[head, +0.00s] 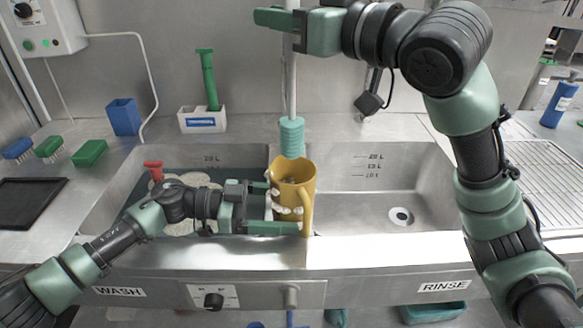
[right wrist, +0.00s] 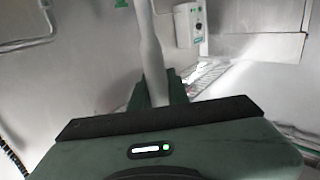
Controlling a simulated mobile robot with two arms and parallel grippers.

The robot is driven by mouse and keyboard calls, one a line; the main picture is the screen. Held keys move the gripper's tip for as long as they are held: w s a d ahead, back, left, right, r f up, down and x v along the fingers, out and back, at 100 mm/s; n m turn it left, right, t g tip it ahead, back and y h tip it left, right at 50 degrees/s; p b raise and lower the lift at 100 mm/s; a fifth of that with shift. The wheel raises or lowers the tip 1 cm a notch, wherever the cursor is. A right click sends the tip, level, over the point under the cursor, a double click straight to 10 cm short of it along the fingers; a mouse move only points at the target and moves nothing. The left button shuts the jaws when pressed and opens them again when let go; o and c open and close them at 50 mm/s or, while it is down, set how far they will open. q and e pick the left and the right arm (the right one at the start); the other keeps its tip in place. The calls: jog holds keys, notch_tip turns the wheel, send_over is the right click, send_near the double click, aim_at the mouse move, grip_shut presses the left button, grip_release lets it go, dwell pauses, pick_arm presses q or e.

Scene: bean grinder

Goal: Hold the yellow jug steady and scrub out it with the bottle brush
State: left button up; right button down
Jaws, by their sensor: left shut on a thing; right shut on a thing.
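The yellow jug (head: 299,175) is upright near the divider between the two sinks, its handle toward the right front. My left gripper (head: 284,211) is shut on the jug from its left side. The bottle brush has a long white handle and a teal head (head: 291,137). It hangs vertically, with the head just above the jug's mouth. My right gripper (head: 290,19) is shut on the brush's white handle high above the jug. In the right wrist view the handle (right wrist: 148,50) runs up from between the fingers. The jug's inside is mostly hidden.
The wash sink (head: 120,190) on the left holds murky water and a red-handled thing (head: 154,170). The rinse sink (head: 350,210) is empty. A white holder (head: 201,120) with a green-handled brush (head: 208,80) stands behind.

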pick_arm(q)
jog(key=o, duration=0.9)
